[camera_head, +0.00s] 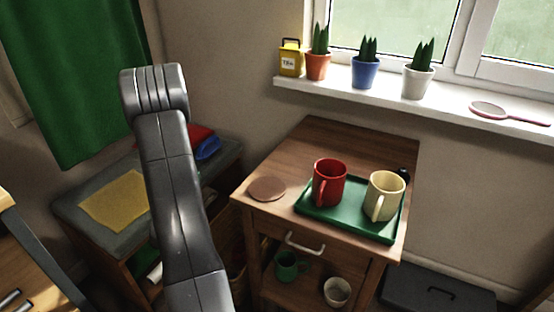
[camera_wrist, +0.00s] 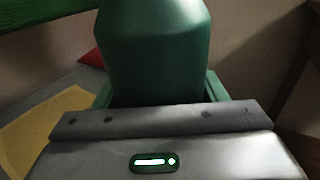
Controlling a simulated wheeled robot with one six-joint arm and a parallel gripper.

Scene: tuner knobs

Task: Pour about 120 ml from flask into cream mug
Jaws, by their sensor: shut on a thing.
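The cream mug (camera_head: 384,197) stands upright at the right end of a green tray (camera_head: 345,221) on the wooden cabinet, handle toward the front. Whether it holds liquid I cannot tell. In the wrist view, a dark green flask (camera_wrist: 154,50) fills the upper middle, and my gripper (camera_wrist: 155,108) is shut on it. The flask's top and full outline are out of view. In the head view only my arm shows at the left; gripper and flask do not show there. The flask is apart from the mug, near the grey bench with the yellow cloth.
A red mug (camera_head: 328,184) stands left of the cream mug on the tray. A dark object (camera_head: 403,174) partly shows behind the cream mug. A brown coaster (camera_head: 267,189) lies left of the tray. Potted plants (camera_head: 365,70) line the windowsill. The yellow cloth (camera_head: 115,201) lies on the bench.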

